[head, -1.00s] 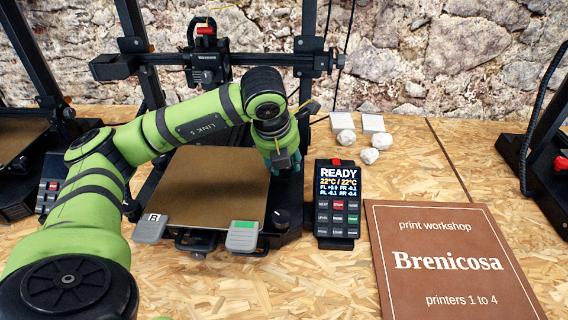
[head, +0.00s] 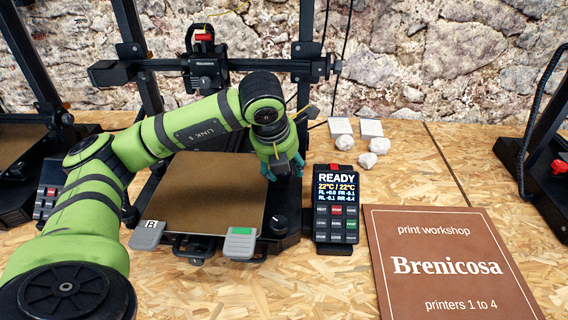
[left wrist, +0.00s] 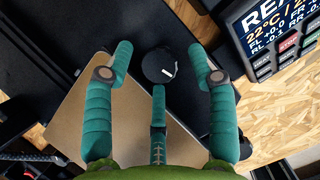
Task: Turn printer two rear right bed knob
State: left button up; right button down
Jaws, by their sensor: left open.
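Printer two's bed (head: 205,195) is a brown plate on a black frame. My left gripper (head: 283,170) is over its rear right corner, with its teal fingers pointing down. In the left wrist view a round black knob (left wrist: 158,66) with a white mark lies between the tips of my open left gripper (left wrist: 160,60). The fingers show a gap on both sides of the knob, and a middle finger points at it from below. In the head view the gripper hides this knob. My right gripper is not in view.
The control box (head: 336,207) reads READY, with RR -0.4, close right of the bed. A brown Brenicosa sign (head: 450,262) lies to its right. White blocks (head: 371,128) and pale lumps (head: 367,159) lie behind. The printer's gantry (head: 270,65) stands behind my arm.

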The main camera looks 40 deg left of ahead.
pick_arm(q)
jog(key=v, duration=0.8)
jog(key=shift+w, duration=0.1)
